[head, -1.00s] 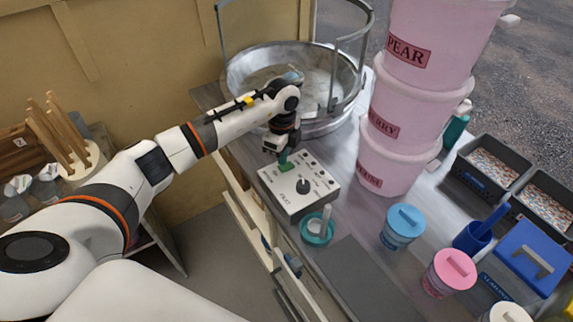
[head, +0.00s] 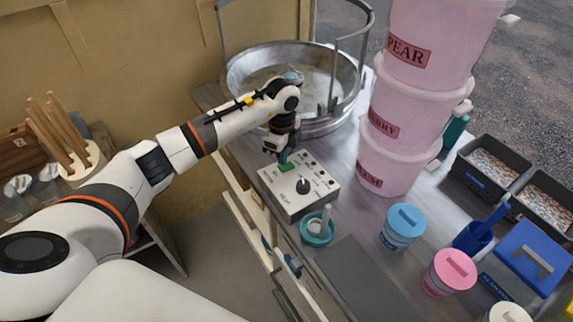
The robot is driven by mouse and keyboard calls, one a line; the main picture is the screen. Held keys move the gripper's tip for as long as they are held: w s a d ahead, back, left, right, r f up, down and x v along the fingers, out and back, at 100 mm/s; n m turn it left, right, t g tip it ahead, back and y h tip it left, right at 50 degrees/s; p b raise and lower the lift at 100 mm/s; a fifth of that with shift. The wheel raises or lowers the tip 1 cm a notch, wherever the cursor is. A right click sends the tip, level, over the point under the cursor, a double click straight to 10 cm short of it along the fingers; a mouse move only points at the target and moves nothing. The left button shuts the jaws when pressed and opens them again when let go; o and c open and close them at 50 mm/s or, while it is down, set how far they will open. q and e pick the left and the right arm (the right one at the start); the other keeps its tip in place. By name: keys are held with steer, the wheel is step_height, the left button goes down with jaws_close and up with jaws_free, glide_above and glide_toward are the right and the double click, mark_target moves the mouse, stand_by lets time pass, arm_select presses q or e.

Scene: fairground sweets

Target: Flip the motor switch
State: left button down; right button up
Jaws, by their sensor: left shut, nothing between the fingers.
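The white control box (head: 318,199) sits on the counter in front of the metal floss bowl (head: 345,88). It has a black knob (head: 303,186), small dark switches on its top and a green part (head: 287,167) near its back left corner. My left gripper (head: 283,157) points down over that corner, shut and empty, with its tips at or just above the green part. I cannot tell whether they touch. The motor switch's lever is too small or hidden to make out. My right gripper is out of view.
Stacked pink tubs (head: 388,168) stand right of the box. A teal dish (head: 317,229) with a white upright piece is close to its front. Blue-lidded (head: 403,225) and pink-lidded (head: 449,271) jars stand further right. A dark mat (head: 353,279) lies at the front.

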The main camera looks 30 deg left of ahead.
mark_target(283, 168)
arm_select(q)
steer(key=shift+f+b, duration=0.6)
steer(key=shift+f, duration=0.35)
stand_by(0.6)
steer(key=shift+r+p, duration=2.8)
steer(key=shift+r, duration=0.8)
steer(key=shift+f, duration=0.1)
